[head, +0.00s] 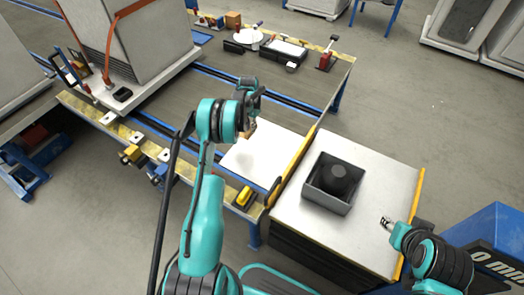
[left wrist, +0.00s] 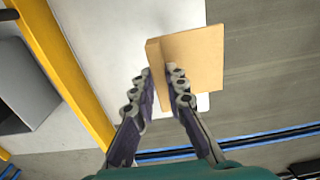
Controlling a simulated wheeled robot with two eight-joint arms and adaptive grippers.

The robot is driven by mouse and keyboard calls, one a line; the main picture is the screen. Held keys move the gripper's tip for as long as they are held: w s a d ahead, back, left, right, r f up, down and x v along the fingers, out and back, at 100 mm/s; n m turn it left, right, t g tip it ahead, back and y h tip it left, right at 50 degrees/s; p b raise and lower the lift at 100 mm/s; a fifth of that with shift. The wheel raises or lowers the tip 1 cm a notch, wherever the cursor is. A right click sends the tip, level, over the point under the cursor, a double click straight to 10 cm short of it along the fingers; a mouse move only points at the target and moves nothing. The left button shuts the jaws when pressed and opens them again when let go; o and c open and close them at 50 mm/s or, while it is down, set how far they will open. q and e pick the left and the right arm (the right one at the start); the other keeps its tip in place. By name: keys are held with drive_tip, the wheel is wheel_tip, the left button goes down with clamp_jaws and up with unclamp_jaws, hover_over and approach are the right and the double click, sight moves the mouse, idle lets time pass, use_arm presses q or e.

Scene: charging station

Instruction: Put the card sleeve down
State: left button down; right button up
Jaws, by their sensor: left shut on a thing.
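The card sleeve (left wrist: 200,58) is a flat tan piece with a folded edge, seen in the left wrist view. My left gripper (left wrist: 164,84) is shut on its near edge. In the head view my left gripper (head: 251,108) is over the workbench, above the white sheet (head: 268,152); the sleeve is mostly hidden there by the gripper and arm. The white sheet also shows behind the sleeve in the left wrist view (left wrist: 100,35). I cannot tell the height of the gap below the sleeve.
A grey open box (head: 327,205) with a dark round object stands on the pale table (head: 290,225) with yellow edges. A large strapped grey unit (head: 130,35) stands at the bench's left.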

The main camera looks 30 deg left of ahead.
use_arm(q)
drive_tip(key=a+f, duration=0.2)
drive_tip(key=f, duration=0.1)
drive_tip(key=shift+f, duration=0.3)
drive_tip(key=s+d+f+b, duration=0.1)
drive_tip(key=s+d+f, duration=0.1)
drive_tip(key=d, duration=0.1)
drive_tip(key=s+d+f+b, duration=0.1)
drive_tip(key=s+d+f, duration=0.1)
drive_tip(key=s+d+f+b, duration=0.2)
drive_tip(key=d, duration=0.1)
drive_tip(key=shift+s+d+f, duration=0.1)
drive_tip(key=shift+d, duration=0.25)
wheel_tip(320, 180, down, 4)
drive_tip(key=shift+f+b, duration=0.15)
drive_tip(key=shift+b, duration=1.05)
drive_tip(key=c, duration=1.5)
unclamp_jaws()
drive_tip(key=shift+c, duration=0.2)
